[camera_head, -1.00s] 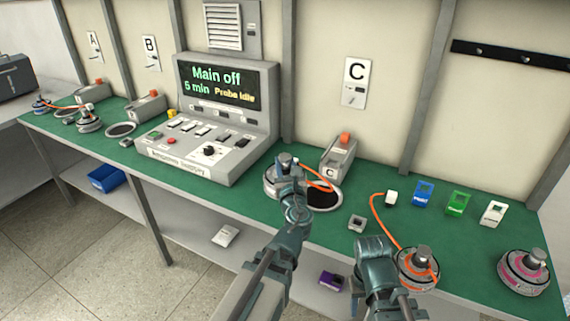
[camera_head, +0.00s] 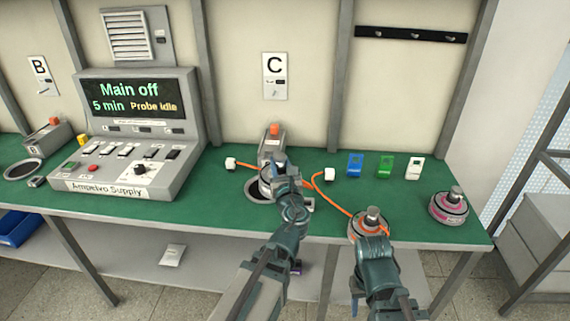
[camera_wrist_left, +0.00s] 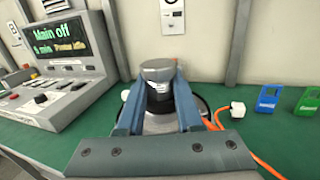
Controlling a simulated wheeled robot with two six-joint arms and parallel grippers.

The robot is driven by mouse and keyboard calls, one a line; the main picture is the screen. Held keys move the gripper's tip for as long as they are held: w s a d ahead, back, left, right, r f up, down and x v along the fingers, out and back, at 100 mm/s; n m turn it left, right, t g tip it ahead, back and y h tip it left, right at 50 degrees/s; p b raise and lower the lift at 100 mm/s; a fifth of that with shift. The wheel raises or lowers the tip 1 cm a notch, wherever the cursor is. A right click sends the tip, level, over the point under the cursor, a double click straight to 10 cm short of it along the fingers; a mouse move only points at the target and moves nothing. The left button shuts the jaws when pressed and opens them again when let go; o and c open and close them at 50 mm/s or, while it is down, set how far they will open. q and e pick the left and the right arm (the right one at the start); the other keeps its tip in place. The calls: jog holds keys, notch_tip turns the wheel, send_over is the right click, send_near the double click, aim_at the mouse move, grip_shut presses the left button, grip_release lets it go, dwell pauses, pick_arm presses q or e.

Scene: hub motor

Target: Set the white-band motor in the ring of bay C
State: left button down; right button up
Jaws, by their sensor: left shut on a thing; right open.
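My left gripper (camera_head: 280,172) is shut on the shaft of a grey motor (camera_head: 266,183) at bay C. The shaft (camera_wrist_left: 157,70) stands upright between the fingers in the left wrist view. The motor is over the dark ring of bay C (camera_head: 254,194), whose rim also shows beside the fingers in the left wrist view (camera_wrist_left: 203,108). The arm hides much of the motor, and I cannot tell its band colour or whether it is seated. My right gripper (camera_head: 372,243) is open, just in front of another motor (camera_head: 368,222).
The bay C box (camera_head: 272,147) with an orange knob stands behind the ring. Orange cables run to white plugs (camera_head: 231,163) (camera_head: 330,174). Blue (camera_head: 355,163), green (camera_head: 386,166) and white tags (camera_head: 415,167) and a pink-band motor (camera_head: 449,208) stand to the right.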

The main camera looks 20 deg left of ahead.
pick_arm(q)
jog(key=s+a+n+g+y, duration=0.3)
jog(key=s+a, duration=0.1)
jog(key=a, duration=0.5)
jog(key=s+a+n+g+y, duration=0.3)
jog(key=s+a, duration=0.2)
jog(key=a, duration=0.4)
jog(key=shift+a+y, duration=0.3)
jog(key=shift+y, duration=0.1)
jog(key=shift+w, duration=0.1)
